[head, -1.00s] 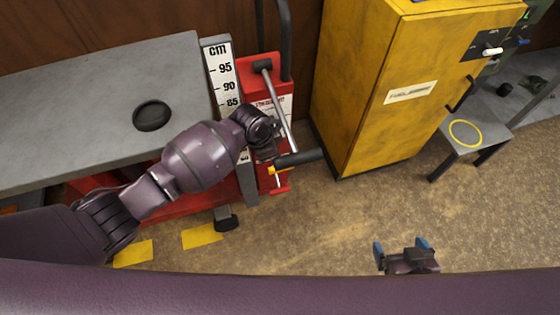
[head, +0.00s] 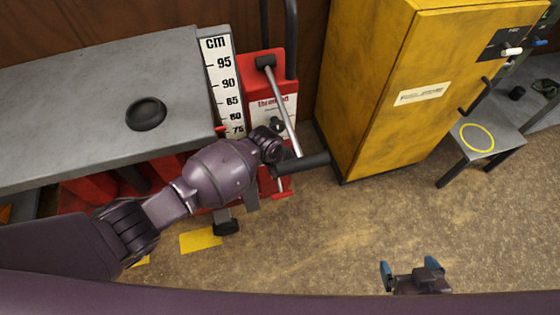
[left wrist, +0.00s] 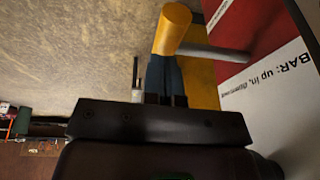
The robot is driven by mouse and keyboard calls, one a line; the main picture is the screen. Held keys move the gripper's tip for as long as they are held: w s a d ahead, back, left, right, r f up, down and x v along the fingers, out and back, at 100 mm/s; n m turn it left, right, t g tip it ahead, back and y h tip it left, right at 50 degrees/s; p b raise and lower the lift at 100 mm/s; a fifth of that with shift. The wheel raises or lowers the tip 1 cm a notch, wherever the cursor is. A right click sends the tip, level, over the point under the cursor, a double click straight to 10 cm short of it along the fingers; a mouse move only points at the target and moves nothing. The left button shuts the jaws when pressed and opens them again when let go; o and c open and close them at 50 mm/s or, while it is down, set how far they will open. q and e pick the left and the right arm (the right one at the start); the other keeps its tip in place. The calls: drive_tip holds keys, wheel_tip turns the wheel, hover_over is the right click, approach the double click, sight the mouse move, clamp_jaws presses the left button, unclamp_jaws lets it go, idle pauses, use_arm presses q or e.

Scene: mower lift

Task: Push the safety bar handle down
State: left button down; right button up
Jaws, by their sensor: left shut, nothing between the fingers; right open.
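The safety bar handle (left wrist: 172,28) shows in the left wrist view as an orange cylinder on a grey rod, beside a white label (left wrist: 270,95) with "BAR: up in" on it. My left gripper (left wrist: 163,62) is shut and empty, with its fingertips at the near end of the handle; I cannot tell whether they touch. In the head view my left wrist (head: 265,147) is in front of the red lift unit and hides the handle. My right gripper (head: 412,274) is open and empty over the floor at the lower right.
A black-gripped lever (head: 302,162) with a steel rod stands close to my left wrist. A grey lift table (head: 80,95) with a black disc (head: 146,114) is at the left, beside a cm scale (head: 224,80). A yellow cabinet (head: 385,95) stands to the right. The floor in front is open.

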use_arm(q)
drive_tip(key=shift+f, duration=0.1)
use_arm(e)
drive_tip(key=shift+r, duration=0.1)
use_arm(q)
drive_tip(key=shift+d+f, duration=0.1)
use_arm(e)
drive_tip(key=shift+a, duration=0.15)
use_arm(q)
drive_tip(key=shift+s+f+t, duration=0.1)
drive_tip(key=shift+f+t, duration=0.15)
drive_tip(key=shift+t, duration=0.05)
use_arm(e)
drive_tip(key=shift+s+f, duration=0.15)
drive_tip(key=shift+f, duration=0.05)
use_arm(q)
drive_tip(key=shift+f, duration=0.1)
wheel_tip(320, 180, down, 7)
drive_tip(key=t+y+b, duration=0.1)
drive_tip(key=t, duration=0.2)
drive_tip(key=shift+m+t, duration=0.3)
drive_tip(key=shift+m, duration=0.1)
use_arm(e)
drive_tip(key=shift+s+f, duration=0.3)
drive_tip(key=shift+f, duration=0.1)
use_arm(q)
drive_tip(key=shift+s, duration=0.1)
